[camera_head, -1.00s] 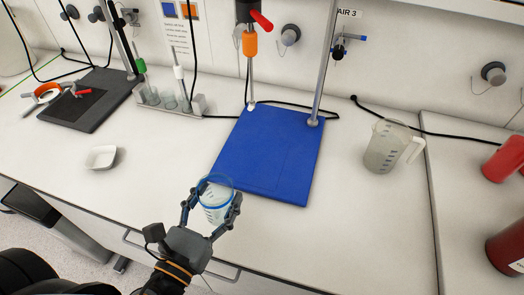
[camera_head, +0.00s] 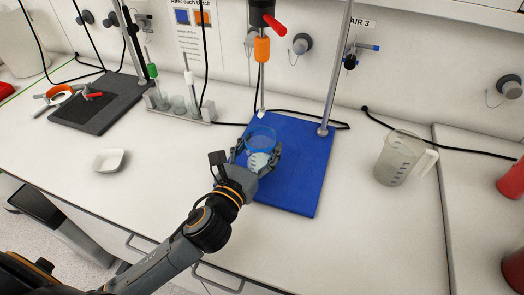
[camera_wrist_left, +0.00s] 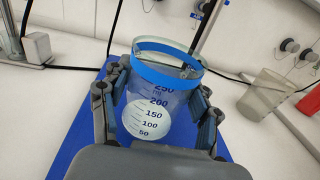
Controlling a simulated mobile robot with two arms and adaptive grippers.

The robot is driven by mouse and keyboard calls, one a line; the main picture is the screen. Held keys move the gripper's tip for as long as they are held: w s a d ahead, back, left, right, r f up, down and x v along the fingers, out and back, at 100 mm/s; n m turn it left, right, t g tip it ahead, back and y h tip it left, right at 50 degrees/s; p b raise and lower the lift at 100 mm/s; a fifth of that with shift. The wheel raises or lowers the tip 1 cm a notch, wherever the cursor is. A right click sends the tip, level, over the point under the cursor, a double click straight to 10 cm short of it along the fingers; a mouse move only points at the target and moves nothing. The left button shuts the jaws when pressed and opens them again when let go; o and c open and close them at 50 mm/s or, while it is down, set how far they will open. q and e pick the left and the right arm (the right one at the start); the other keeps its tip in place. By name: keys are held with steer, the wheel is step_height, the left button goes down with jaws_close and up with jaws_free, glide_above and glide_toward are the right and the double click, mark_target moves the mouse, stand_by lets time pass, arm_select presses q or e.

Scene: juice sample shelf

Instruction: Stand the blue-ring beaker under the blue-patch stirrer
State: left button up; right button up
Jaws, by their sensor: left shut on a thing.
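The blue-ring beaker (camera_head: 260,140) is clear, with a blue band at its rim and pale contents. My left gripper (camera_head: 256,152) is shut on it, over the blue base plate (camera_head: 300,185) of a stirrer stand. The left wrist view shows the beaker (camera_wrist_left: 160,95) upright between both fingers, with volume marks facing the camera. I cannot tell whether its bottom touches the plate. The stirrer (camera_head: 262,48) above the plate has an orange collar; its shaft ends behind the beaker, towards the back of the plate. My right gripper is not in view.
A plastic jug (camera_head: 400,158) stands right of the plate. The stand's pole (camera_head: 338,70) rises right of the stirrer.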

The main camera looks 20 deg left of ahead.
mark_target(262, 155)
arm_select(q)
steer(key=shift+w+d, duration=0.1)
steer(key=shift+w, duration=0.5)
step_height(262, 155, down, 3)
steer(key=shift+b, duration=0.4)
steer(key=shift+f, duration=0.2)
steer(key=shift+f, duration=0.1)
steer(key=o, duration=1.4)
steer(key=shift+f, duration=0.1)
